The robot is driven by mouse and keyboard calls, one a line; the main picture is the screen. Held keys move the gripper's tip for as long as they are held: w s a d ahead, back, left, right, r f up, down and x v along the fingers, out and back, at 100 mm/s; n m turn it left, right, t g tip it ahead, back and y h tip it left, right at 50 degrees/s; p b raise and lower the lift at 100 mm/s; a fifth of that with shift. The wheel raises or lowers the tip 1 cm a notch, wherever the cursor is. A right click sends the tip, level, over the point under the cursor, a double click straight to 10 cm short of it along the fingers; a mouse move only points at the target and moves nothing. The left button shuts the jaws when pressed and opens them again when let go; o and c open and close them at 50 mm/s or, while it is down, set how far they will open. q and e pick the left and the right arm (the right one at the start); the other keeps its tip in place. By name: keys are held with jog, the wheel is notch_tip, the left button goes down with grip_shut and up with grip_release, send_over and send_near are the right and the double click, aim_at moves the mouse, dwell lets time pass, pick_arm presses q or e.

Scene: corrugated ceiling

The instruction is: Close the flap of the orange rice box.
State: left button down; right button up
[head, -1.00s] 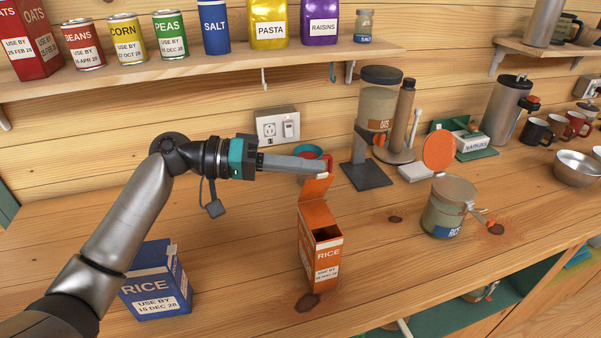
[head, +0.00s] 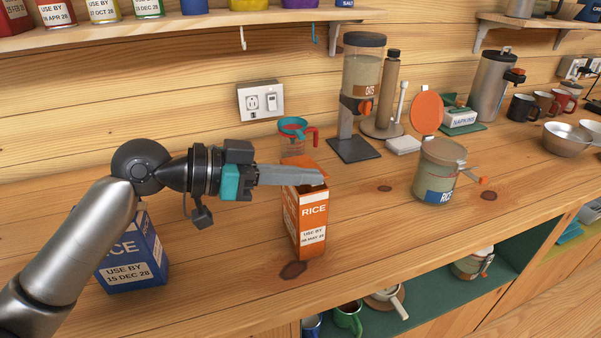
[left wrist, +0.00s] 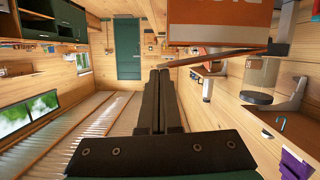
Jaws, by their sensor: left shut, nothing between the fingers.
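The orange rice box (head: 313,228) stands upright on the counter, its RICE label facing me.
A blue rice box (head: 135,262) stands at left, partly behind my arm. The counter in front is clear.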

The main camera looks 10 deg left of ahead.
pick_arm(q)
jog(key=shift+s+d+f+m+t+b, duration=0.1)
jog(key=shift+f+m+t+b, duration=0.05)
jog(key=shift+f+m+b, duration=0.3)
jog(key=shift+s+d+f+m+t+b, duration=0.15)
jog(key=shift+f+m+b, duration=0.1)
jog(key=shift+f+b, duration=0.25)
pick_arm(e)
jog(key=shift+w+d+f, duration=0.8)
jog(key=shift+f, duration=0.25)
pick_arm(q)
jog(key=shift+a, duration=0.1)
jog(key=s+a+r+p, duration=0.3)
jog(key=s+a+r, duration=0.2)
jog(key=a+r, duration=0.1)
jog(key=shift+s+a+r, duration=0.2)
jog(key=shift+a+r, duration=0.15)
jog(key=shift+a, duration=0.5)
pick_arm(e)
jog(key=shift+s+a+r, duration=0.6)
jog(key=shift+s+r, duration=0.05)
jog(key=shift+r, duration=0.1)
jog(key=shift+s+a+r, duration=0.6)
jog(key=shift+r, duration=0.15)
